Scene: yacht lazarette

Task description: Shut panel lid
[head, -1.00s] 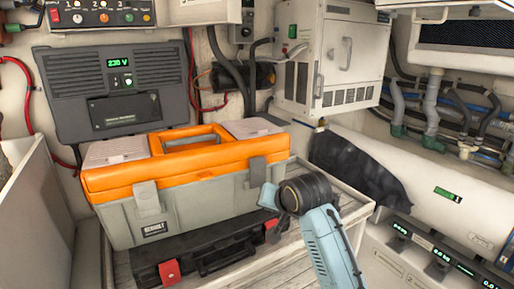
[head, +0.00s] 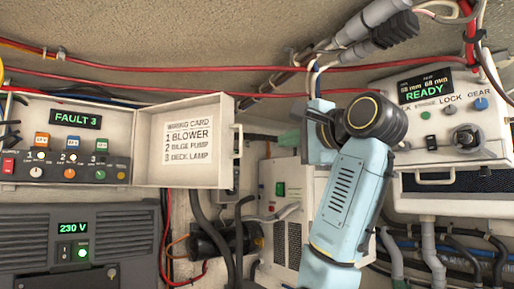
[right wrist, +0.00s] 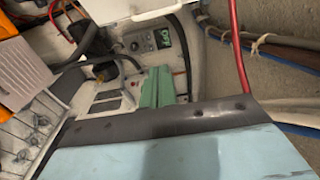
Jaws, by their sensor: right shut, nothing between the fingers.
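The panel (head: 66,142) is at the left of the head view, with a FAULT 3 display, several switches and coloured buttons. Its pale lid (head: 148,122) stands swung open to the right, with a wiring card on its inner face and a handle (head: 239,141) at its right edge. My right gripper (head: 288,139) has green fingers, shut and empty, pointing left. It is a short way right of the lid's handle, apart from it in the picture. My left gripper is out of view.
Below the panel is a grey 230 V unit (head: 70,245). A white vented cabinet (head: 290,215) stands behind my right arm. A READY control box (head: 445,115) is at the right. Red cables and grey connectors (head: 390,30) run overhead.

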